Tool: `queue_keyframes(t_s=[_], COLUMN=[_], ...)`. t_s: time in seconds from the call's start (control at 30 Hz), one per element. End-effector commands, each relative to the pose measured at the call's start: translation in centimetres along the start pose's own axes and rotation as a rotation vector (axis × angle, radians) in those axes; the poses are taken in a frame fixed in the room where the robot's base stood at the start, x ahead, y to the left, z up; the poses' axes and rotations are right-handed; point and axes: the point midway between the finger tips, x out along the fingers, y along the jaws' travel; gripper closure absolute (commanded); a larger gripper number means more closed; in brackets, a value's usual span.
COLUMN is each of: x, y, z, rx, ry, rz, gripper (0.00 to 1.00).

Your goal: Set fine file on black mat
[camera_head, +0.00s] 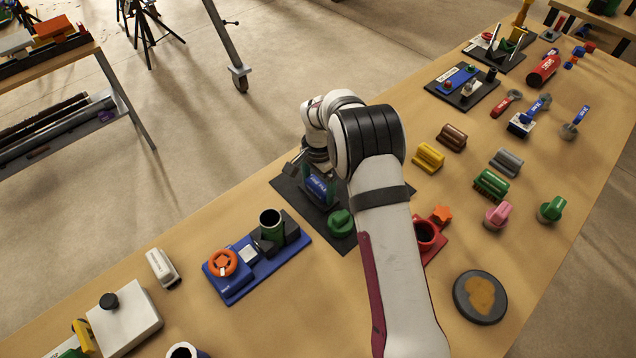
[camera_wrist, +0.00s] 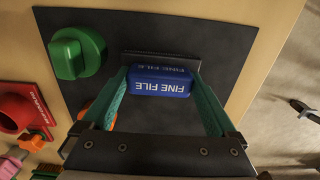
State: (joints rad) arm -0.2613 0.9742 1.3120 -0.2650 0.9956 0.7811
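The fine file (camera_head: 318,186) is a blue block with white lettering; it also shows in the wrist view (camera_wrist: 161,87). My gripper (camera_wrist: 161,80) has its green fingers on both sides of the file, appearing to touch it, so it looks shut on it. The black mat (camera_head: 308,216) lies under the gripper and file, and fills much of the wrist view (camera_wrist: 228,45). The file is over the mat in front of a dark plate (camera_wrist: 150,55). I cannot tell whether it rests on the mat. My arm hides part of the mat in the head view.
A green knob-like piece (camera_head: 340,222) stands on the mat beside the file. A blue base (camera_head: 235,288) with a dark green cup lies left of it. A red holder (camera_head: 426,236) and a yellow block (camera_head: 428,157) are to the right. The table edge runs close behind the mat.

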Motion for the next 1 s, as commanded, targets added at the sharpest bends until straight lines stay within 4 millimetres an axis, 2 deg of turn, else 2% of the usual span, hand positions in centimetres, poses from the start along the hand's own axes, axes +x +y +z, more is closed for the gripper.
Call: queue_keyframes(t_s=[0.67, 1.0], x=[-0.1, -2.9], y=[0.0, 0.0], z=[0.0, 0.0], rx=[0.0, 0.0], ry=[0.0, 0.001], rz=[0.0, -0.001], gripper=[0.0, 0.0])
